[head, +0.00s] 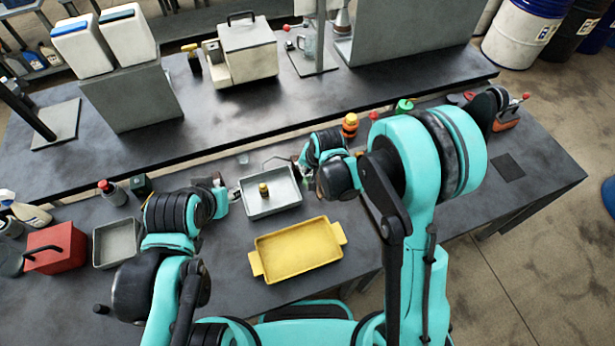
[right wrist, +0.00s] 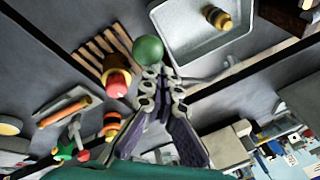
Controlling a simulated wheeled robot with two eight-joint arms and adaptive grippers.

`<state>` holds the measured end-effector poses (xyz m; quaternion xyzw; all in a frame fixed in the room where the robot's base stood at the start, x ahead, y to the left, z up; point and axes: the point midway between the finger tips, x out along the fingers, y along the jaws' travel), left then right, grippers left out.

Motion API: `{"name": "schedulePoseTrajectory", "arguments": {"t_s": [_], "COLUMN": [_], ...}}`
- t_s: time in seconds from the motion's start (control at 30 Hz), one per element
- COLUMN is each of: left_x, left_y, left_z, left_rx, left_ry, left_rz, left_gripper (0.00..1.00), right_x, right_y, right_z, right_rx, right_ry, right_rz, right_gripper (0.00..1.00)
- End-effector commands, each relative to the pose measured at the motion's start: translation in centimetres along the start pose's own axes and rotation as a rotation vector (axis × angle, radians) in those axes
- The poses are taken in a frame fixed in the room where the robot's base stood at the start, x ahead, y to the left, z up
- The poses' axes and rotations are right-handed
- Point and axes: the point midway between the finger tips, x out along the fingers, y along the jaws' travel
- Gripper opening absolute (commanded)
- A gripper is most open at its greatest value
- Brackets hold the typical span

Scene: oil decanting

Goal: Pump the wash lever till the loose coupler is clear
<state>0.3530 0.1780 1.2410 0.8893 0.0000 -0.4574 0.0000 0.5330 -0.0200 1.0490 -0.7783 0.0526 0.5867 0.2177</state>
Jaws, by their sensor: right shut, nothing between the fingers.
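A small yellow-and-dark coupler (head: 264,190) stands in a grey wash tray (head: 248,206). The coupler (right wrist: 218,18) and tray (right wrist: 180,38) also show in the right wrist view. A green ball knob (right wrist: 148,50), which looks like the lever's, is just beyond my right fingertips. My right gripper (right wrist: 152,76) is shut and empty, close to the knob; contact is unclear. In the head view my right gripper (head: 302,162) is beside the tray's back right corner, and the knob is hidden. My left gripper (head: 220,186) is left of the tray, its fingers too small to read.
A yellow tray (head: 298,250) lies in front of the wash tray. A second grey tray (head: 117,243) and a red box (head: 55,248) are at left. In the right wrist view, a slatted wooden rack (right wrist: 98,48) and a red-topped item (right wrist: 117,82) crowd my right gripper.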

Motion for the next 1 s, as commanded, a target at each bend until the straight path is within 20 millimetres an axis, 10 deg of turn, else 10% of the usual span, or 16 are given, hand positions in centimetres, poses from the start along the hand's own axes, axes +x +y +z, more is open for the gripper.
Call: {"name": "schedulePoseTrajectory", "arguments": {"t_s": [1.0], "left_x": [0.97], "left_y": [0.00], "left_z": [0.69], "left_rx": [0.000], "left_ry": [0.000], "left_rz": [0.000], "left_gripper": [0.40], "right_x": [0.91], "right_y": [0.65], "right_z": [0.64], "right_rx": [0.000], "right_ry": [0.000], "right_rz": [0.000], "right_gripper": [0.00]}}
